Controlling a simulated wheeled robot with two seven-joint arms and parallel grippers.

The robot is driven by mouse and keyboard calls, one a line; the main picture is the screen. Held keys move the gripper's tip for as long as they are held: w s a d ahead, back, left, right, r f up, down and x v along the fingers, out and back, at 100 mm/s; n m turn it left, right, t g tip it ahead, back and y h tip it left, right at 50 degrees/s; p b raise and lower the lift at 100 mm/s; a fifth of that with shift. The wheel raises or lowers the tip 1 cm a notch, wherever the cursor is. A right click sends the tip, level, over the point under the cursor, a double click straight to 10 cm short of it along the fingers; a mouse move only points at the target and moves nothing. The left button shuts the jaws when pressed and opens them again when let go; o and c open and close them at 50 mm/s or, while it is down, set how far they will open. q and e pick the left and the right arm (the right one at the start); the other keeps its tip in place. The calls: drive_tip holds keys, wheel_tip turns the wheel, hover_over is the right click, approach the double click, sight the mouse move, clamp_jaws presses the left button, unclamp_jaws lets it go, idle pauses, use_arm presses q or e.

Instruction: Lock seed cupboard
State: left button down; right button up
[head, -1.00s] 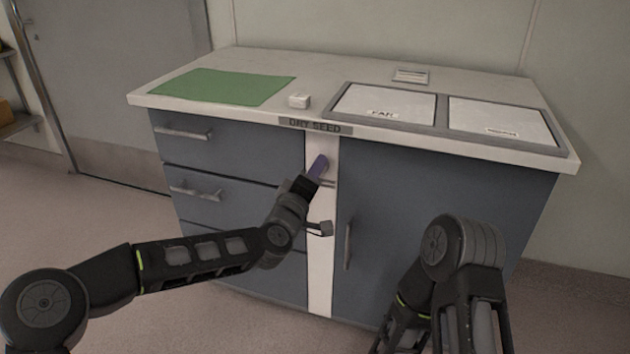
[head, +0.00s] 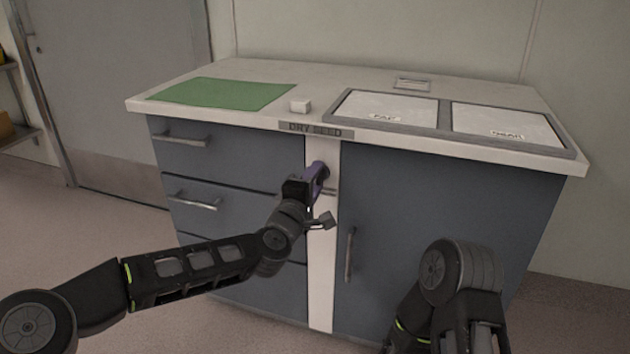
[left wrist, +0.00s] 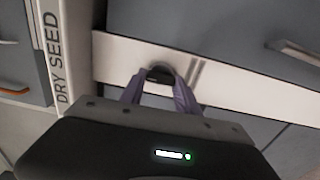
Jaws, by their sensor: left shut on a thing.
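The seed cupboard is a grey-blue cabinet with a "DRY SEED" label (head: 315,129) on its counter edge; the label also shows in the left wrist view (left wrist: 61,58). Its right-hand door (head: 430,215) looks closed. A pale upright strip (head: 322,275) divides the door from the drawers. My left gripper (head: 318,174) is at the upper part of this strip. In the left wrist view its purple fingers (left wrist: 158,92) are shut on a small dark rounded fitting (left wrist: 158,75) at the strip. Whether it is a knob or a key is unclear. My right gripper is not visible.
The door's upright handle (head: 349,254) and the drawer handles (head: 195,201) stick out. Open floor lies at the left.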

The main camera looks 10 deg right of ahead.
use_arm(q)
drive_tip(key=c, duration=0.9)
unclamp_jaws()
drive_tip(key=shift+s, duration=0.1)
drive_tip(key=p+v, duration=0.1)
drive_tip(key=v, duration=0.6)
drive_tip(key=shift+s+a, duration=0.25)
